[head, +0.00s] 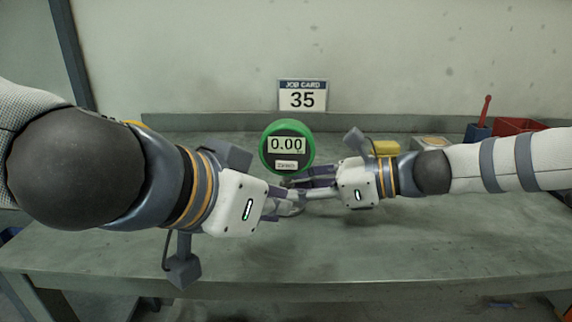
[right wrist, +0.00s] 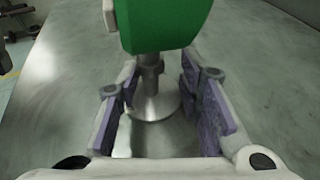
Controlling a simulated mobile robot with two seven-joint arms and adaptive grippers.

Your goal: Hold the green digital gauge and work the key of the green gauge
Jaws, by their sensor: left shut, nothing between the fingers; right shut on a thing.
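The green digital gauge (head: 267,150) stands upright at the middle of the bench, its display reading 0.00. Its pale key (head: 285,165), marked ZERO, is below the display. In the right wrist view the green body (right wrist: 165,22) sits on a metal stem (right wrist: 149,75) above a round foot (right wrist: 153,103). My right gripper (head: 292,184) comes from the right and is shut on the stem, below the green body. My left gripper (head: 298,204) is shut and empty, low in front of the gauge and close to the right fingers. The fingers overlap in the head view, hiding the stem.
A job card sign (head: 302,96) showing 35 stands behind the gauge. At the back right are a yellow object (head: 385,147), a blue holder (head: 477,133) with a red-handled tool, and a red bin (head: 512,127). The front of the bench (head: 330,258) is clear.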

